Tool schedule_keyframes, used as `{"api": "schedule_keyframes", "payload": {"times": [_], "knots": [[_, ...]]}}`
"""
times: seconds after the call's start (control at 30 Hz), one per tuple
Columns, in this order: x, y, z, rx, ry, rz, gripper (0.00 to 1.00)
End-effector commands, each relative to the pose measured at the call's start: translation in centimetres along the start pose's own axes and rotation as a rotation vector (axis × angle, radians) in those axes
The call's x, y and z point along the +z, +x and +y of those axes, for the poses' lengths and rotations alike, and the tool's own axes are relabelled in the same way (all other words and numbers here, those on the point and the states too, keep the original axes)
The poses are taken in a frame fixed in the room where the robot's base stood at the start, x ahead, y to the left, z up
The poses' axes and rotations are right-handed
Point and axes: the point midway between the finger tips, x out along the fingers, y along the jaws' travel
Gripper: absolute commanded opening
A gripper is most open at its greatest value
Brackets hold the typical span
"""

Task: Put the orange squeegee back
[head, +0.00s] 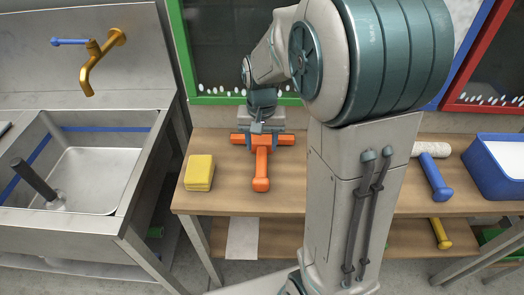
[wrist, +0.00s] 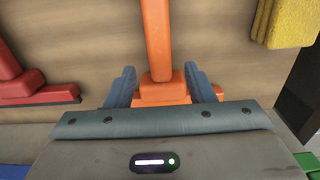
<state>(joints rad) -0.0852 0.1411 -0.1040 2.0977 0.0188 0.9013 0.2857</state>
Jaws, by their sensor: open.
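The orange squeegee (head: 261,170) lies flat on the wooden bench (head: 225,205), its handle toward me and its crosspiece at the back. My gripper (head: 258,128) is down at the crosspiece. In the wrist view, the open fingers of my gripper (wrist: 160,74) stand on either side of the orange squeegee (wrist: 157,40), near where handle and crosspiece meet. A gap shows between each finger and the handle. The arm hides part of the bench.
A yellow sponge (head: 199,172) lies left of the squeegee. A red tool (wrist: 30,88) shows in the wrist view. A blue-handled roller (head: 436,178) and a blue tray (head: 471,178) are at right. A sink (head: 100,175) stands left, and a lower shelf holds a yellow-handled tool (head: 440,234).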

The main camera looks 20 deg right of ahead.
Motion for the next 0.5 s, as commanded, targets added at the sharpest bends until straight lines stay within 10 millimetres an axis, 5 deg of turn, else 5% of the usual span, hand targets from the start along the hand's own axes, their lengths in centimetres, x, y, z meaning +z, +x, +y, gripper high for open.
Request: {"api": "schedule_keyframes", "payload": {"times": [0.2, 0.5], "knots": [[-0.1, -4.5, 0.0, -0.001, -0.001, 0.003, 0.49], [0.9, -6.9, 0.3, -0.006, -0.017, 0.011, 0.49]]}}
